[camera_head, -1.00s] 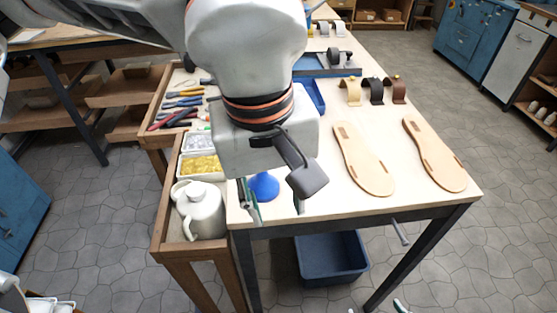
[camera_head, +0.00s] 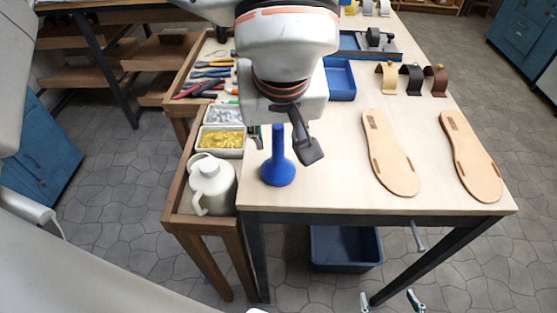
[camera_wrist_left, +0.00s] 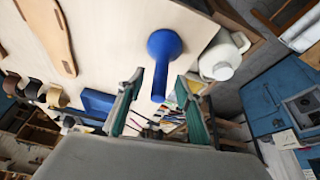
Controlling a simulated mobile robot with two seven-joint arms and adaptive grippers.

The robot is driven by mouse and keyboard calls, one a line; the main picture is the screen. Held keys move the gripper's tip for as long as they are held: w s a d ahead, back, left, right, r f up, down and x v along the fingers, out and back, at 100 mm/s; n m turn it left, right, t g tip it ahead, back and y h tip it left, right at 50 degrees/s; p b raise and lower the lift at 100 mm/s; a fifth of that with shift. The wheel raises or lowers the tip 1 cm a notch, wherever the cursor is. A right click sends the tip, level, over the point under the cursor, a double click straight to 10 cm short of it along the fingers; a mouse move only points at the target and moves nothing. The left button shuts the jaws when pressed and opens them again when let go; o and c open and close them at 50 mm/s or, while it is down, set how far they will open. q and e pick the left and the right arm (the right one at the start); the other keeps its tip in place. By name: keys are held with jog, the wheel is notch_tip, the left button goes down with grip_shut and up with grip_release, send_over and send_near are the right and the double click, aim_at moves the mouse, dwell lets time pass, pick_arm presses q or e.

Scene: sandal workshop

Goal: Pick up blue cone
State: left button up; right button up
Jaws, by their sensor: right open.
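The blue cone (camera_head: 278,172) stands upright on the table near its front left corner, wide base down and narrow neck up. My left gripper (camera_head: 281,144) is above the base, with its fingers apart on either side of the neck. In the left wrist view the cone (camera_wrist_left: 163,48) has its narrow end between the open fingers (camera_wrist_left: 159,80), with a gap on both sides. The top of the neck meets my gripper's outline in the head view. My right gripper (camera_head: 391,301) shows only its fingertips at the bottom edge, apart and empty.
A white jug (camera_head: 212,186) and a tray of yellow pieces (camera_head: 221,140) stand in the wooden side shelf left of the cone. Two sandal soles (camera_head: 388,155) (camera_head: 471,158) lie to the right. A blue tray (camera_head: 340,80) is behind. A blue bin (camera_head: 345,262) sits under the table.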

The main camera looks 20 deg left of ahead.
pick_arm(q)
jog(key=shift+w+f, duration=0.15)
jog(key=shift+f, duration=0.25)
jog(key=shift+c, duration=0.2)
jog(key=c, duration=0.9)
jog(key=shift+r, duration=0.1)
jog(key=shift+c, duration=0.2)
